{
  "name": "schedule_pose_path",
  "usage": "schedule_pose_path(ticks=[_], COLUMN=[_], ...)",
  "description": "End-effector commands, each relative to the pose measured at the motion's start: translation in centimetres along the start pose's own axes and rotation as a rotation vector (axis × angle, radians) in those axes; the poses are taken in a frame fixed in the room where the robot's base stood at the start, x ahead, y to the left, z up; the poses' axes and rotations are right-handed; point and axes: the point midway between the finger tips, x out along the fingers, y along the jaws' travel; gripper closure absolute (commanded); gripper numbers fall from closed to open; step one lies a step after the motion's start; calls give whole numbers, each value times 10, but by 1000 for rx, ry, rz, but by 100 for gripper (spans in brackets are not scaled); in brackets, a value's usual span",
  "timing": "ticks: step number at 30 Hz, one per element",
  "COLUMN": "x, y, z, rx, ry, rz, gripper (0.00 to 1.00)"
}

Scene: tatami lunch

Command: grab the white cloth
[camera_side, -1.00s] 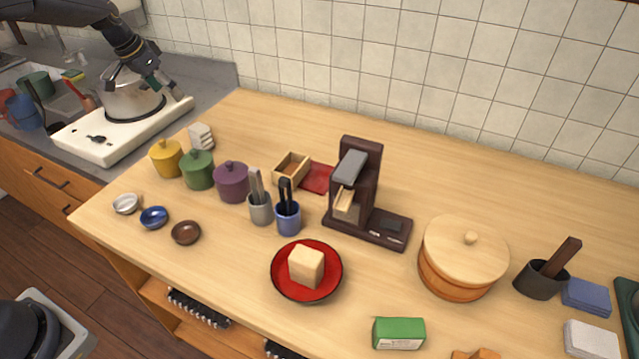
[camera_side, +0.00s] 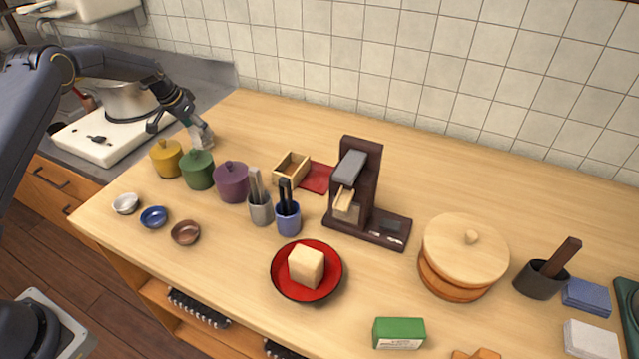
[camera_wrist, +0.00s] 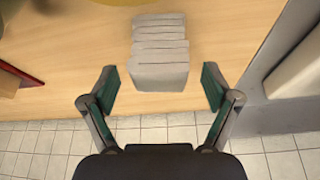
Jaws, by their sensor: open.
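A folded white cloth stack (camera_side: 204,138) stands on the wooden counter's left back corner, behind the yellow pot. In the wrist view it is a pale layered block (camera_wrist: 160,72) centred ahead of my gripper (camera_wrist: 161,90). The two fingers are open, one on each side of it, and I see gaps on both sides. In the side view my gripper (camera_side: 178,124) is beside the stack and partly covers it. Another flat white cloth (camera_side: 592,338) lies at the front right, far from my gripper.
Yellow (camera_side: 166,158), green (camera_side: 199,170) and purple (camera_side: 232,182) pots stand just in front of the stack. The white stove (camera_side: 90,142) with a steel pot (camera_side: 120,102) is to the left. A blue cloth (camera_side: 586,296) lies far right.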

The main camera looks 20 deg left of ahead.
Motion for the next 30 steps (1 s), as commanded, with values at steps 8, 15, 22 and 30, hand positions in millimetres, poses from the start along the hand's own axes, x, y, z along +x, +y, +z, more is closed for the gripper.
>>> schedule_pose_path(ticks=[8, 15, 22, 30], x=[4, 4, 4, 4], y=[0, 0, 0, 0], z=[0, 0, 0, 0], rx=[-1, -1, -1, -1], ry=[1, 1, 1, 1], rz=[-1, -1, -1, -1], gripper=[12, 36, 60, 77])
